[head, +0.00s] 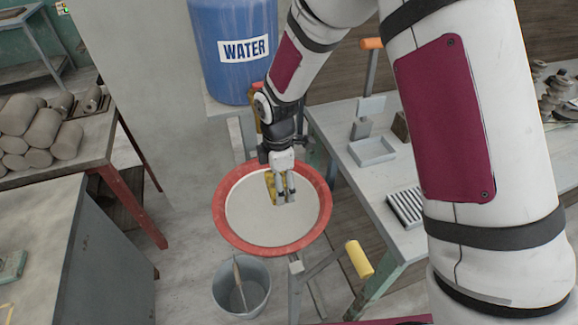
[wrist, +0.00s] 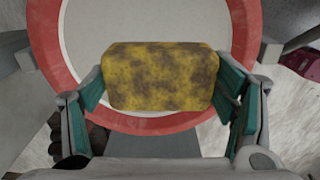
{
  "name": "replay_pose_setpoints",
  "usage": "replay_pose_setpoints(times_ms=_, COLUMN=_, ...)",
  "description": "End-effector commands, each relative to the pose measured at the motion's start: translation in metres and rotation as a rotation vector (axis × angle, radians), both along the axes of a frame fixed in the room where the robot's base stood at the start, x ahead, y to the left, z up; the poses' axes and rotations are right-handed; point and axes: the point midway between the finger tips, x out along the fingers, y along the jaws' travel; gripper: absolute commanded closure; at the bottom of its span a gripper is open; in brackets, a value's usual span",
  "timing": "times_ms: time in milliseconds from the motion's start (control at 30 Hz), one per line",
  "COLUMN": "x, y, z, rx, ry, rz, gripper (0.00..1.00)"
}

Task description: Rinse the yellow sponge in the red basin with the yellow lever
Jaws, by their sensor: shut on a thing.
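The yellow sponge (wrist: 160,77), blotched with dark stains, is held between the teal-padded fingers of my gripper (wrist: 162,98). In the head view the sponge (head: 270,184) is a small yellow patch, partly hidden by my gripper (head: 284,197). My gripper is shut on it and points down over the pale inside of the red basin (head: 222,217). I cannot tell how high the sponge is above the basin's inside, or whether water lies there. The basin's red rim also shows in the wrist view (wrist: 50,50). The yellow lever (head: 358,259) sticks out at the basin's lower right.
A blue barrel marked WATER (head: 235,55) stands behind the basin. A grey bucket (head: 241,288) with a stick in it is on the floor in front. A bench (head: 345,140) with small trays is at the right. Clay rolls (head: 35,130) lie on a left table.

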Motion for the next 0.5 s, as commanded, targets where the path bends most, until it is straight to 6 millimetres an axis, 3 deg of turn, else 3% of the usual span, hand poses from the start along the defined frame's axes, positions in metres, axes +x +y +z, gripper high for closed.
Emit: replay_pose_setpoints(times_ms=500, x=0.0, y=0.0, z=-0.041, rx=-0.001, ry=0.003, rz=0.0, gripper=0.44)
